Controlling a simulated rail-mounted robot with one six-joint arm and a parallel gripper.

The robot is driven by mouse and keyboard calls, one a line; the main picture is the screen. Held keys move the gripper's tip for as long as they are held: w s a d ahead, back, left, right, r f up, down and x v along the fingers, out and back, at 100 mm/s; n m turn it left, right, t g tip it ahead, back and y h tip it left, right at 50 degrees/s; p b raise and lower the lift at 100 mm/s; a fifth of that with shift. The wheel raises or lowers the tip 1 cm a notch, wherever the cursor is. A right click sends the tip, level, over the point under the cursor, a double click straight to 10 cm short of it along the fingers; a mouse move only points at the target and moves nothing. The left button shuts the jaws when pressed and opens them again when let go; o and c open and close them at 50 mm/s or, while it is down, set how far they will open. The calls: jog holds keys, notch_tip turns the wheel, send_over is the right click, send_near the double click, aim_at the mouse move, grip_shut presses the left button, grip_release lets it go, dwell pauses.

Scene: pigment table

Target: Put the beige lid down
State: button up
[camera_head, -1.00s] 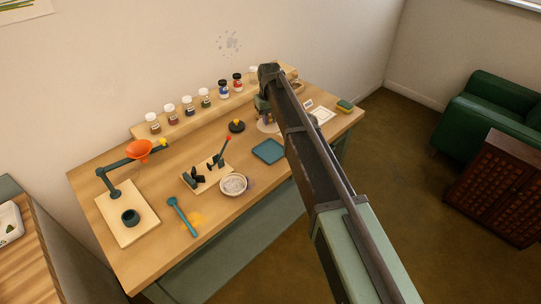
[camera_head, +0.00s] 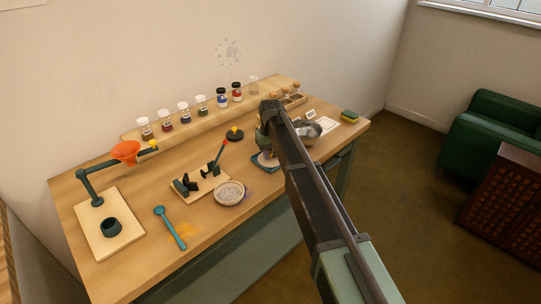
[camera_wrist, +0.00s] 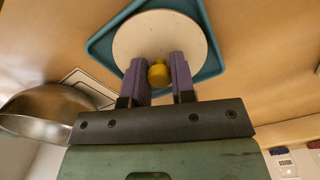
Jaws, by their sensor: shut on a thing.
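The beige lid (camera_wrist: 160,35) is a round pale disc with a yellow knob (camera_wrist: 159,74), clearest in the wrist view. My gripper (camera_wrist: 160,68) has purple fingers, one on each side of the knob, and is shut on it. In the head view my gripper (camera_head: 265,152) and the lid (camera_head: 267,163) are over the blue square mat (camera_head: 256,168), partly hidden by my arm. The mat (camera_wrist: 100,45) shows around the lid in the wrist view. I cannot tell whether the lid touches the mat.
A steel bowl (camera_head: 310,131) stands right of my arm; it is also in the wrist view (camera_wrist: 40,115). A pale dish (camera_head: 229,193) and a lever stand (camera_head: 205,180) are left of the mat. Jars line a rear shelf (camera_head: 180,129). A yellow-green sponge (camera_head: 350,117) lies at the right.

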jog(key=o, duration=0.9)
jog(key=shift+f, duration=0.1)
notch_tip(320, 180, up, 13)
jog(key=p, duration=1.3)
jog(key=s+d+m, duration=0.1)
jog(key=s+d, duration=0.6)
jog(key=s, duration=0.4)
jog(key=s+d+m, duration=0.2)
jog(key=s+d, duration=0.6)
jog(key=s, duration=0.3)
jog(key=s+d+m, duration=0.2)
jog(key=s+d, duration=0.6)
jog(key=s, duration=0.3)
jog(key=shift+s+f+b, duration=0.3)
jog(key=shift+f+b, duration=0.05)
